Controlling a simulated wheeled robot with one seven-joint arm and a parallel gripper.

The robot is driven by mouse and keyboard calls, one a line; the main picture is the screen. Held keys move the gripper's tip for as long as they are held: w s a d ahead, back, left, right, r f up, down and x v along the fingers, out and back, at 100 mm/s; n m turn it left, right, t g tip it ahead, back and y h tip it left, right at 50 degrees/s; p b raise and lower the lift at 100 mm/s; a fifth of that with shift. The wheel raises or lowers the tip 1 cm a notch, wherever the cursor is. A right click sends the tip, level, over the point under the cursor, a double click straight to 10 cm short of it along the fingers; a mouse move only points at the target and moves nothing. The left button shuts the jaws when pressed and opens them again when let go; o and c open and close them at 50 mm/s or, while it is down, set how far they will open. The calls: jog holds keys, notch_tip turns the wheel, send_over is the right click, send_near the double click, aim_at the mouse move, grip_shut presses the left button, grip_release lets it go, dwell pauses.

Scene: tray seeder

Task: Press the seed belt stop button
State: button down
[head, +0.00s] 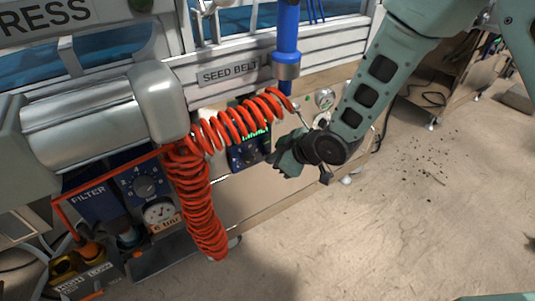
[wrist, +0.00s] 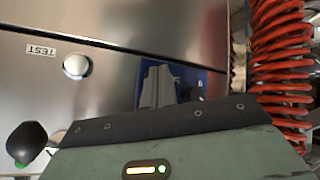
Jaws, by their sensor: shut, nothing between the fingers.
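The "SEED BELT" label (head: 228,71) is on the machine's upper rail in the head view. Below it, a blue control box (head: 236,155) with a green display is on the front panel, partly behind the orange coil. My gripper (head: 273,158) is shut and empty, close in front of the box's right side. In the wrist view my shut fingers (wrist: 158,84) overlap the blue box (wrist: 211,83) and hide much of its face. I cannot make out a stop button, nor tell whether the fingers touch the box.
The orange coiled hose (head: 200,210) hangs left of my gripper; it also shows at the right of the wrist view (wrist: 280,60). A round pale button (wrist: 76,66) marked TEST and a dark knob (wrist: 28,143) are on the metal panel. Open floor (head: 420,220) lies right.

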dwell(0.6)
jog(key=shift+s+d, duration=0.3)
jog(key=shift+s, duration=0.1)
jog(key=s+d, duration=0.2)
jog(key=s, duration=0.1)
jog(key=s+d, duration=0.1)
jog(key=s, duration=0.1)
jog(key=shift+d+b, duration=0.15)
jog(key=shift+b, duration=0.2)
dwell(0.7)
